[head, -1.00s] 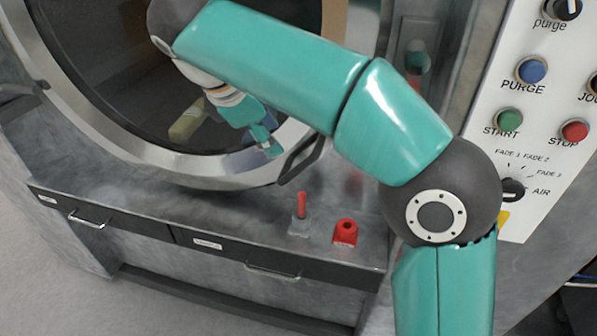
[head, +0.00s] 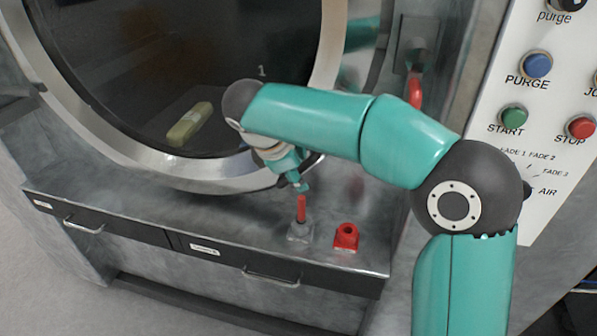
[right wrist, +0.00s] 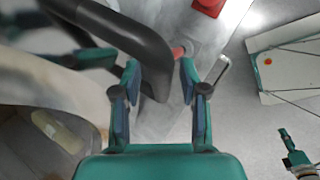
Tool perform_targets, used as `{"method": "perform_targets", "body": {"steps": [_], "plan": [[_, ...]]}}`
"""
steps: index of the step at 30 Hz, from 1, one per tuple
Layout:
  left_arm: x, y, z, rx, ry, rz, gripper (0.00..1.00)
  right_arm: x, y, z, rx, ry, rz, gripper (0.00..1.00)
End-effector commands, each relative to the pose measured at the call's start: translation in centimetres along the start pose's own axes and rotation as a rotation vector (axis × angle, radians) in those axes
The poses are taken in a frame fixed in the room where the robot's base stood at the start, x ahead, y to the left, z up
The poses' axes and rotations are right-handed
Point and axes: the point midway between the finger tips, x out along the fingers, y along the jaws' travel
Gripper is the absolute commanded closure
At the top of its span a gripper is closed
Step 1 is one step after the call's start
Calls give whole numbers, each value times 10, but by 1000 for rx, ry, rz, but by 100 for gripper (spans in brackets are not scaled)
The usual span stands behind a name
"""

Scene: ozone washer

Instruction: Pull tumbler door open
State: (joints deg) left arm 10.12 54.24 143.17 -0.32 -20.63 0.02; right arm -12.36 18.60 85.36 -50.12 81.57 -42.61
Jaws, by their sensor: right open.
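The round tumbler door (head: 195,173) has a broad metal rim and dark glass, and looks closed in the head view. Its black curved handle (head: 314,160) is at the lower right of the rim, mostly hidden by my right gripper (head: 299,183). In the right wrist view, my right gripper (right wrist: 158,72) is open, and the handle (right wrist: 115,28) reaches down between its two fingers. I cannot tell whether a finger touches it. A small teal gripper, seemingly my left (right wrist: 289,148), shows at the lower right of that view, too small to judge.
A red-topped lever (head: 301,208) stands on the ledge just below my right gripper. A red fitting (head: 345,237) sits to its right. The button panel (head: 555,100) is at the right. A yellow-green block (head: 190,124) shows through the glass.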

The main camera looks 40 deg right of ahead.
Motion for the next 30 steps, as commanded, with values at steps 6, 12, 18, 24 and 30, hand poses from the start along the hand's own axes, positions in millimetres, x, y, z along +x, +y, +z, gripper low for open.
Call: {"method": "perform_targets", "body": {"steps": [6,12,18,24,30], "plan": [[0,0,0,0,0,0,57,0,0,0,-1,0,0,57],[0,0,0,0,0,0,57,0,0,-1,-1,0,0,90],[0,0,0,0,0,0,57,0,0,-1,-1,1,1,100],[0,0,0,0,0,0,57,-1,0,-1,-1,1,1,100],[1,0,0,0,0,0,57,-16,-18,-21,5,8,-6,100]]}}
